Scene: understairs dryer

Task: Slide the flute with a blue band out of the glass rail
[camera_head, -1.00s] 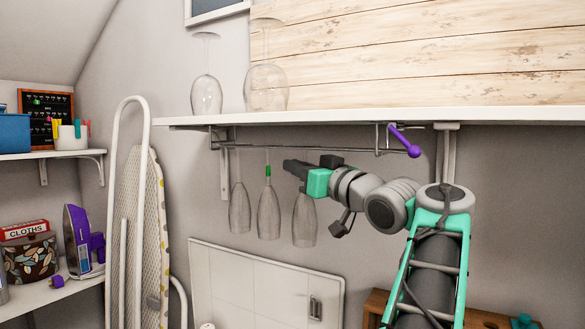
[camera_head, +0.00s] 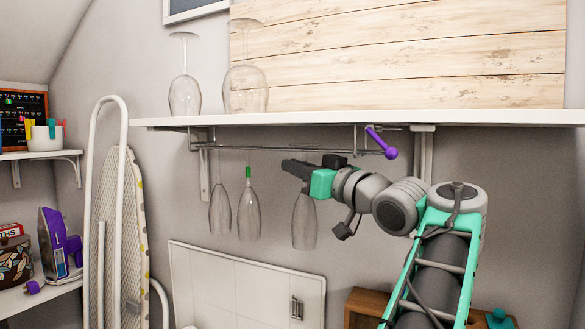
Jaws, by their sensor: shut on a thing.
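Several stemmed glasses are in view, and three flutes hang upside down below the wire glass rail (camera_head: 290,148). The left flute (camera_head: 220,210) shows no coloured band. The middle flute (camera_head: 249,213) has a green band on its stem. The right flute (camera_head: 304,222) hangs bowl-down under my gripper (camera_head: 290,167), which is shut on its stem just below the rail. My gripper hides this stem, so I see no blue band. The right flute stands clear of the middle one, short of the rail's right end.
A purple-ended rod (camera_head: 381,142) hangs at the rail's right end, beside a shelf bracket (camera_head: 423,170). Two upturned glasses (camera_head: 245,88) stand on the white shelf (camera_head: 350,118) above. An ironing board (camera_head: 120,215) leans at left. The wall below the rail is open.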

